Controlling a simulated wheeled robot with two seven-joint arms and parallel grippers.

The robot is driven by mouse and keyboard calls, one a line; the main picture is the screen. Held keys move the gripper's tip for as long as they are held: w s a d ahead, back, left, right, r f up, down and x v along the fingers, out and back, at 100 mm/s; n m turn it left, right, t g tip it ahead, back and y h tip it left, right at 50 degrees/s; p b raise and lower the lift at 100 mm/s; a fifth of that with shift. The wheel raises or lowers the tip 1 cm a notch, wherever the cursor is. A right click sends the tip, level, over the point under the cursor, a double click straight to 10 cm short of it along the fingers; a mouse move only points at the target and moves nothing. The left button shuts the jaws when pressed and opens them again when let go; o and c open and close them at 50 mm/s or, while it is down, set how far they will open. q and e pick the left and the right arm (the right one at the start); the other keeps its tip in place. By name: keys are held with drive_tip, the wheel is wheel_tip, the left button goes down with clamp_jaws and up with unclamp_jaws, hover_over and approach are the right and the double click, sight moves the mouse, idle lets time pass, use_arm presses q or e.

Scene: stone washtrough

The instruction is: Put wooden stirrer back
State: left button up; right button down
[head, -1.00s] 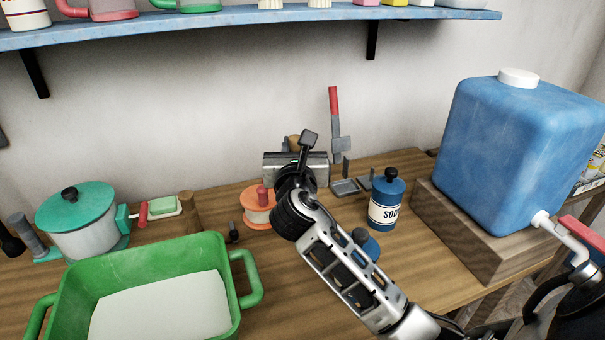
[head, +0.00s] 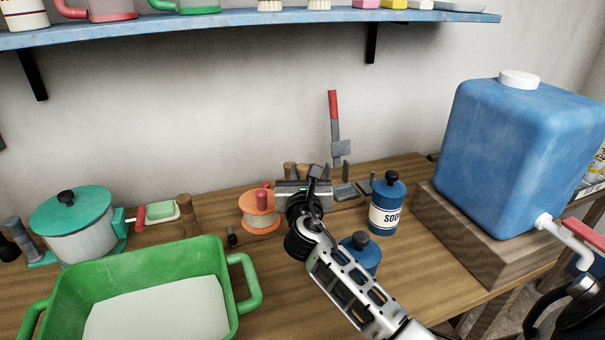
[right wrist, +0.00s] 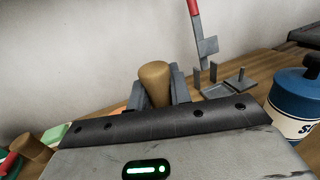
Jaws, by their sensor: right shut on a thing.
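My right gripper (right wrist: 158,88) is shut on the wooden stirrer (right wrist: 154,72), whose rounded brown end stands up between the two grey fingers in the right wrist view. In the head view the gripper (head: 297,178) is at the back of the wooden counter, right of the orange spool-like thing. A brown top of the stirrer (head: 289,168) shows just behind the gripper body. The stirrer's lower part is hidden, so I cannot tell whether it touches anything. My left gripper is not in view.
A grey rack (head: 346,191) with an upright red-handled tool (head: 335,120) stands just right of the gripper. Blue soda jar (head: 386,212), smaller blue jar (head: 364,256) and orange spool (head: 260,217) are close by. A green tub (head: 237,312) fills the front left; a blue water tank (head: 515,150) stands right.

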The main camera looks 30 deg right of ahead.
drive_tip(key=c, duration=1.3)
unclamp_jaws()
drive_tip(key=shift+f, duration=0.1)
drive_tip(key=v, duration=1.2)
